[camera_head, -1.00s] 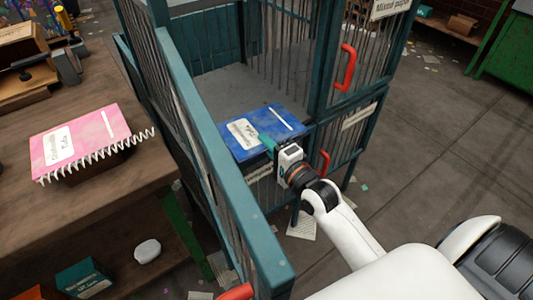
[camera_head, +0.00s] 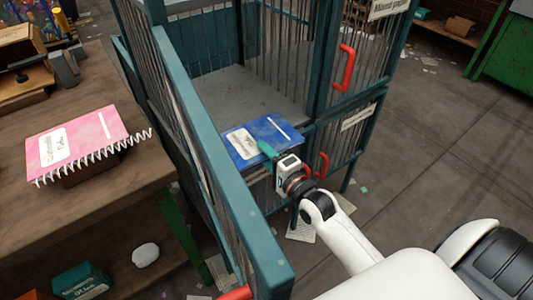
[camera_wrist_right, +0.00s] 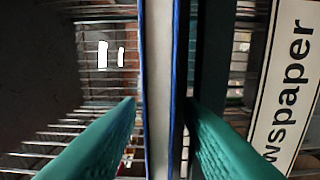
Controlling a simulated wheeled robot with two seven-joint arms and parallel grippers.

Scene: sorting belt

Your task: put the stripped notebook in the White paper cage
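A blue notebook (camera_head: 262,137) with a white label and no spiral binding lies roughly flat at the front opening of the upper cage compartment (camera_head: 225,90). My right gripper (camera_head: 269,151) is shut on its near edge. In the right wrist view, the notebook's pale page edge (camera_wrist_right: 159,90) stands between the two green fingers (camera_wrist_right: 161,104). The notebook's front part sticks out over the compartment's front edge; I cannot tell whether it rests on the floor. I read no "White paper" sign on this compartment. My left gripper is not in view.
The open barred door (camera_head: 195,140) stands left of the notebook. A "Mixed paper" sign (camera_head: 388,8) hangs on the cage at right, with red handles (camera_head: 345,68). A pink spiral notebook (camera_head: 75,143) lies on the wooden bench (camera_head: 95,205).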

